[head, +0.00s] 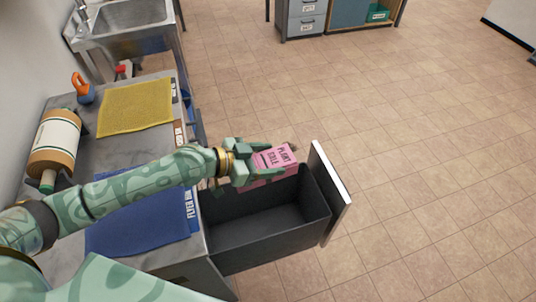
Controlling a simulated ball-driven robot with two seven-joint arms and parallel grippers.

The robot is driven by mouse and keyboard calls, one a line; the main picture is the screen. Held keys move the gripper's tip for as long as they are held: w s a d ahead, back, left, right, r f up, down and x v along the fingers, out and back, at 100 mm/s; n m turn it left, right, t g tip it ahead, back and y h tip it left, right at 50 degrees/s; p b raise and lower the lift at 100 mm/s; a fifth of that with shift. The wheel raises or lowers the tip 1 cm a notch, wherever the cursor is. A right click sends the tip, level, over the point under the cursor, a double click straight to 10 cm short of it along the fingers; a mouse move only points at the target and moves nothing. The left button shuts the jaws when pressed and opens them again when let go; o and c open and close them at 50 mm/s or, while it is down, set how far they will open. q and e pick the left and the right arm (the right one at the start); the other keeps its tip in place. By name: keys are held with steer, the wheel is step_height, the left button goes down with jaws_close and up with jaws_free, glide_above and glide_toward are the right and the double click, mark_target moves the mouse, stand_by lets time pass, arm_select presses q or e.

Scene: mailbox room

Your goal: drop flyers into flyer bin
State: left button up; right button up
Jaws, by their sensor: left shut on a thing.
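My left gripper (255,165) is shut on a pink flyer (284,160) with dark print that seems to read "plant sale". It holds the flyer above the far side of an open dark drawer (262,232). A label reading "flyer bin" (190,206) is at the counter edge beside this drawer. The part of the drawer floor that I see looks empty; my gripper and the flyer hide part of its far wall. My right gripper is not in view.
The counter on the left carries a blue mat (135,222), a yellow mat (136,107), a paper roll (55,143) and an orange-handled tool (82,88). A sink (125,20) is behind. A cabinet (303,17) stands at the top. The tiled floor on the right is clear.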

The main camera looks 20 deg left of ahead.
mark_target(267, 166)
arm_select(q)
step_height(267, 166, down, 3)
steer(key=shift+b, duration=0.8)
steer(key=shift+r, duration=0.1)
steer(key=o, duration=1.3)
steer(key=shift+c, duration=0.2)
steer(key=shift+o, duration=0.4)
